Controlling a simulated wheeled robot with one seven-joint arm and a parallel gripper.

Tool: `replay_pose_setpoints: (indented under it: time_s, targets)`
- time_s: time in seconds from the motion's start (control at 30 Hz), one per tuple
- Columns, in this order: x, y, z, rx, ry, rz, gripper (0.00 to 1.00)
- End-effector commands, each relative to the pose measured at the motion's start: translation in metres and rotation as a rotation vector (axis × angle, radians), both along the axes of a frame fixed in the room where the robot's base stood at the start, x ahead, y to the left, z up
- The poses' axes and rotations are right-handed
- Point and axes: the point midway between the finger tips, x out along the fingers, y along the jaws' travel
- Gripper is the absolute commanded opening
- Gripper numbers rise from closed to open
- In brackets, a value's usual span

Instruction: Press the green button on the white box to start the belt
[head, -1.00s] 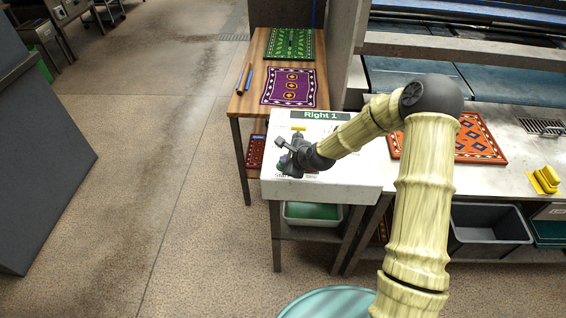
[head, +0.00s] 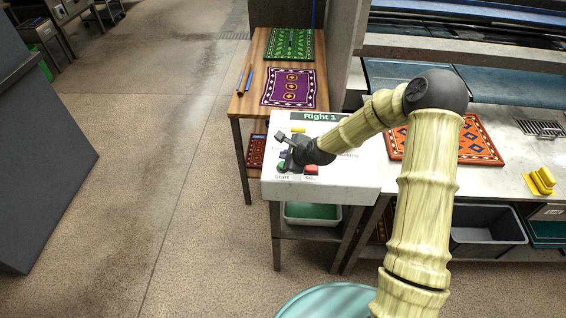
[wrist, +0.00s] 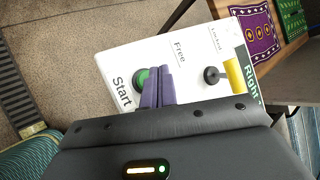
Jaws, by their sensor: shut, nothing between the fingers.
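The white box (head: 352,178) stands in front of the wooden table, with a green "Right 1" sign on its top. Its green button (wrist: 142,76) shows beside the "Start" label in the wrist view, partly hidden by my fingers. In the head view the green button (head: 281,168) shows at the box's front left. My gripper (head: 285,158) is shut and empty, low over this button. In the wrist view its purple fingertips (wrist: 160,72) overlap the button's right edge; I cannot tell whether they touch it.
A red button (head: 311,169) sits right of the green one. A black knob (wrist: 214,75) and a yellow part (wrist: 235,75) are further along the panel. An orange rug (head: 470,141) lies on the counter at right. Open floor lies left.

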Motion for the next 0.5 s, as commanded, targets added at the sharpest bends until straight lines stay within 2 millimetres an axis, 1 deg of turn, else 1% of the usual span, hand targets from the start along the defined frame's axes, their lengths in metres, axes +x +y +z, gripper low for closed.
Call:
replay_pose_setpoints:
  time_s: [0.03, 0.3, 0.4, 0.5]
  targets:
    - [0.000, 0.000, 0.008, 0.000, 0.000, 0.000, 0.00]
    - [0.000, 0.000, 0.030, 0.000, -0.001, 0.001, 0.00]
    - [0.000, 0.000, 0.037, 0.001, 0.000, -0.001, 0.00]
    - [0.000, 0.000, 0.038, 0.000, 0.000, 0.000, 0.00]
